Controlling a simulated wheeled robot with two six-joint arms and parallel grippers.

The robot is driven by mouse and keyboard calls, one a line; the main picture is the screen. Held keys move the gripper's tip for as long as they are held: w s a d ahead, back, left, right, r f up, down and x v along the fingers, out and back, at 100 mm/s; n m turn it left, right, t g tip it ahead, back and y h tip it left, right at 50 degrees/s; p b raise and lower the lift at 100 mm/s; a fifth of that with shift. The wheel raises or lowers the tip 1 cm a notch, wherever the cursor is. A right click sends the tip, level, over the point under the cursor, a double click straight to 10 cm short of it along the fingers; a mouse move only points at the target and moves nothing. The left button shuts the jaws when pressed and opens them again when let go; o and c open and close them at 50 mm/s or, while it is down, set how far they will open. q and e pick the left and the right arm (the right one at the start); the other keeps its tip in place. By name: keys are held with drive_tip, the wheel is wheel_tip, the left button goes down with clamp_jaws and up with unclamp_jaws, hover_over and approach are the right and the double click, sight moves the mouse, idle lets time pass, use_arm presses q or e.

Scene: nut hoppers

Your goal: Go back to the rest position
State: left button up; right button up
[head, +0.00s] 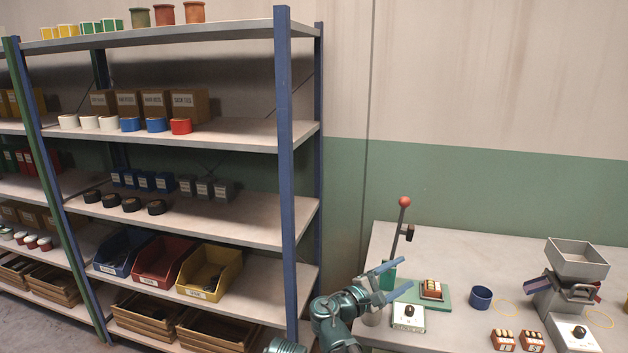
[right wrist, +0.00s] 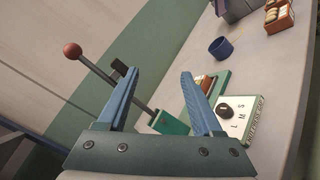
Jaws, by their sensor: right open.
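My right gripper (head: 388,281) is at the left end of the grey worktable (head: 440,240). Its two blue fingers are spread apart with nothing between them, and they also show in the right wrist view (right wrist: 165,95). Behind the fingers stands a lever press with a red knob (head: 405,202) and a green base; the knob also shows in the right wrist view (right wrist: 72,50). The gripper looks close above the table's left part, but I cannot tell its exact height. My left gripper is not in view.
On the table are a green plate (head: 447,296) with a small box, a dial box (head: 408,317), a blue cup (head: 481,297), small red boxes (head: 503,340) and a grey hopper (head: 577,260). A blue-post shelf (head: 286,150) with bins stands left. The table's back is clear.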

drive_tip(key=s+a+f+m+g+y+p, duration=0.4)
drive_tip(key=s+f+m+g+y+p, duration=0.25)
drive_tip(key=s, duration=0.35)
use_arm(q)
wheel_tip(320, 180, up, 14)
drive_tip(key=p, duration=0.6)
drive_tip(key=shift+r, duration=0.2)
use_arm(e)
drive_tip(key=s+a+f+m+g+y, duration=0.2)
drive_tip(key=s+a+y, duration=0.6)
drive_tip(key=s+a, duration=0.4)
drive_tip(key=shift+a+m+g, duration=0.35)
drive_tip(key=shift+a+g, duration=0.1)
drive_tip(key=shift+g, duration=0.2)
